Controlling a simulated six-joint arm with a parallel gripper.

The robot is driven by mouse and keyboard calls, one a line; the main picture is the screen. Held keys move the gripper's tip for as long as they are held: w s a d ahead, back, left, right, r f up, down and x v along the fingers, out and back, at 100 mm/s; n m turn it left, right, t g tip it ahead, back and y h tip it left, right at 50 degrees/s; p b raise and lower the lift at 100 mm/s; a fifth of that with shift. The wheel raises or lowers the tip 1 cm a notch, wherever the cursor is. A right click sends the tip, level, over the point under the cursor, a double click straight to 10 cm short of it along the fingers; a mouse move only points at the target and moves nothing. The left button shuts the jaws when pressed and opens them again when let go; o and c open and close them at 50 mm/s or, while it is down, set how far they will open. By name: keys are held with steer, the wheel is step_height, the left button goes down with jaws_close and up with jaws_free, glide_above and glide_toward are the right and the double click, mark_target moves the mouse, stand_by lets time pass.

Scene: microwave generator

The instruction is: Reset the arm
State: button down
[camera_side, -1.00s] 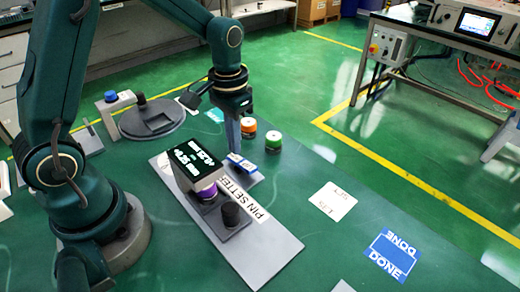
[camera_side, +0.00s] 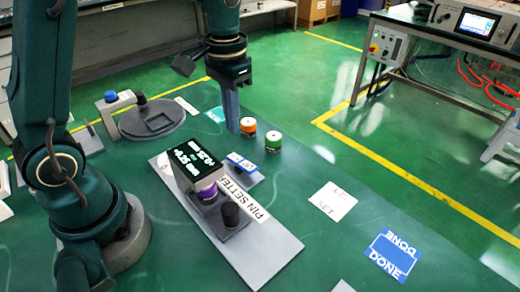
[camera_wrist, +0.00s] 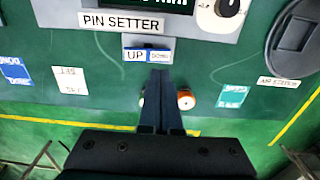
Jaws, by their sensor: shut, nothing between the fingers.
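My gripper (camera_side: 232,128) hangs above the table, pointing down, near the orange-topped can. In the wrist view my gripper's fingers (camera_wrist: 158,76) are together with nothing between them. The pin setter (camera_side: 270,243) is a grey plate with a dark display (camera_side: 190,160), a purple ring (camera_side: 207,192) and a black knob (camera_side: 230,214). In the wrist view its label (camera_wrist: 120,22) and the UP button (camera_wrist: 134,55) show just beyond my fingertips. My gripper appears clear of the pin setter.
An orange-topped can (camera_side: 248,126) and a green-topped can (camera_side: 273,141) stand behind the pin setter. A round grey station (camera_side: 152,118) is at the left. A white card (camera_side: 332,201) and a blue DONE card (camera_side: 391,255) lie flat on the right. The table between them is clear.

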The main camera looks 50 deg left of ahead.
steer(key=s+d+r+t, duration=0.25)
steer(key=s+r, duration=0.25)
steer(key=r, duration=0.3)
steer(key=s+t, duration=0.1)
steer(key=s, duration=0.1)
steer(key=s+f+t, duration=0.1)
steer(key=s, duration=0.1)
steer(key=s+d+f+t, duration=0.1)
steer(key=s, duration=0.2)
steer(key=shift+s+f, duration=0.2)
steer(key=shift+f, duration=0.05)
steer(key=shift+w+a, duration=0.1)
